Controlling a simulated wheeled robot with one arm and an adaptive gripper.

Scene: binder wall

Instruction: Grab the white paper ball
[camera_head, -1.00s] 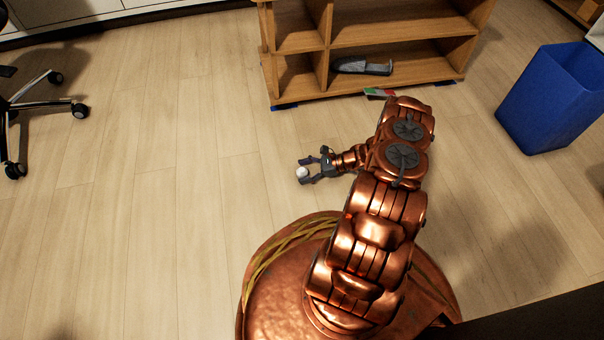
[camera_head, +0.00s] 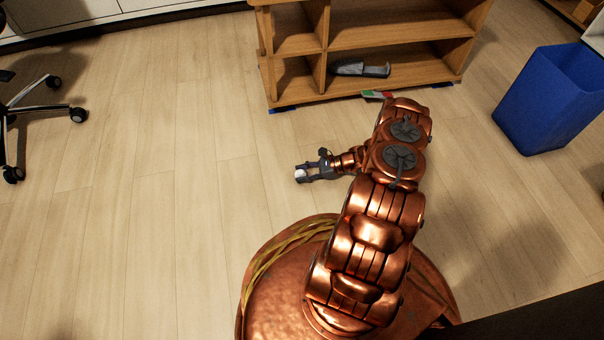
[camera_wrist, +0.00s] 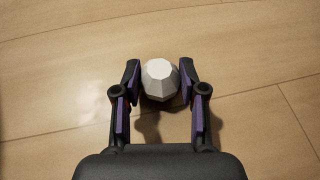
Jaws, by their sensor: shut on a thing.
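The white paper ball (camera_wrist: 160,79) is a small, faceted white ball. In the wrist view it sits between the two fingertips of my gripper (camera_wrist: 160,84), which is shut on it from both sides. In the head view the ball (camera_head: 300,174) shows as a small white spot at the tip of my gripper (camera_head: 302,173), left of my copper arm. The fingers partly cover it there. I cannot tell for sure whether the ball touches the floor.
Bare wooden floor (camera_head: 130,210) surrounds the gripper. A wooden shelf (camera_head: 370,85) with a grey object (camera_head: 360,69) stands at the back. A small coloured item (camera_head: 377,95) lies by its base. A blue bin (camera_head: 550,100) stands right, a wheeled chair (camera_head: 40,110) left.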

